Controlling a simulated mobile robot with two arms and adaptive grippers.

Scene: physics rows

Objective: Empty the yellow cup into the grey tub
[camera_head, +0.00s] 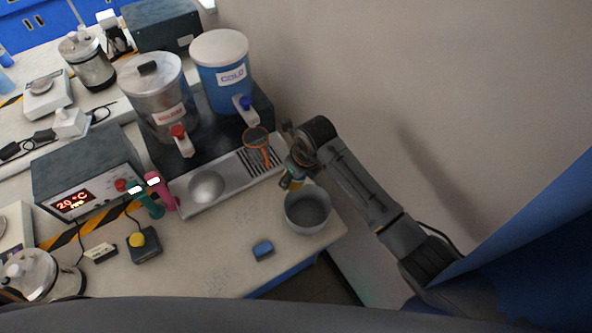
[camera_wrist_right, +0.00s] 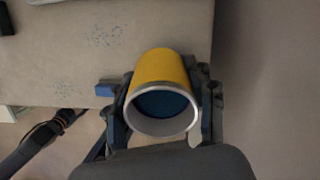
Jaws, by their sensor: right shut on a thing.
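The yellow cup (camera_wrist_right: 162,68) is held between the fingers of my right gripper (camera_wrist_right: 165,105), which is shut on it. In the wrist view its pale rim faces the camera and its inside looks dark blue; whether that is liquid I cannot tell. My left gripper is not in view.
A blue block (camera_head: 262,250) lies left of the tub near the front edge. A metal drip tray (camera_head: 225,187) and the hot and cold dispensers (camera_head: 222,75) stand behind. A pink bottle (camera_head: 161,190) and a teal one are farther left. The wall is close on the right.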

